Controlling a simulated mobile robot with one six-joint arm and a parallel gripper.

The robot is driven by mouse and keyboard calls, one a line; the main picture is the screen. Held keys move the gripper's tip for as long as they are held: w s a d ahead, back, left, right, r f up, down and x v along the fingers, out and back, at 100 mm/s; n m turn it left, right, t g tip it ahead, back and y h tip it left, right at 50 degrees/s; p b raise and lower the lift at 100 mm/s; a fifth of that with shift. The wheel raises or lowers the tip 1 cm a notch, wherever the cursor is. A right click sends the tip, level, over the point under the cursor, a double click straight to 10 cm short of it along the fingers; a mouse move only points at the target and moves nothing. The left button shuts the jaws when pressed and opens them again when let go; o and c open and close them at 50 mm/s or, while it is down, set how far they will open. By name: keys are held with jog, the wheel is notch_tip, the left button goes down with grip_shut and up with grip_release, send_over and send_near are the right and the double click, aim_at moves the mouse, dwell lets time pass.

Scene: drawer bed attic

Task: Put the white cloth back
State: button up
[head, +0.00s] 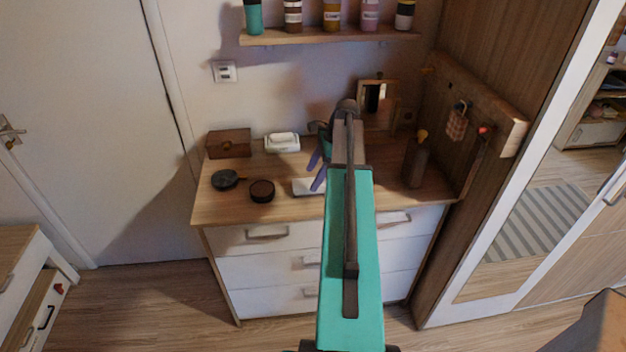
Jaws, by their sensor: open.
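A flat white piece (305,187), which looks like the white cloth, lies on the dresser top (225,208) near its front edge. My arm hides its right part. My gripper (314,173) has purple fingers, spread open, and hangs over the dresser just above or beside the white piece. I cannot tell whether they touch. Nothing shows between the fingers. A white box or dish with a rounded white top (282,142) stands at the back of the dresser.
A wooden box (229,143), a dark round pot (225,179) and a round dark tin (262,191) stand left on the dresser. A frame (376,100) and a brown block (414,163) stand right. A shelf with bottles (330,36) hangs above. A wooden hook panel (480,100) borders the right.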

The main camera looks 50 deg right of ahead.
jog(key=b+v, duration=0.2)
jog(key=v, duration=0.7)
jog(key=shift+r, duration=0.1)
dwell(0.8)
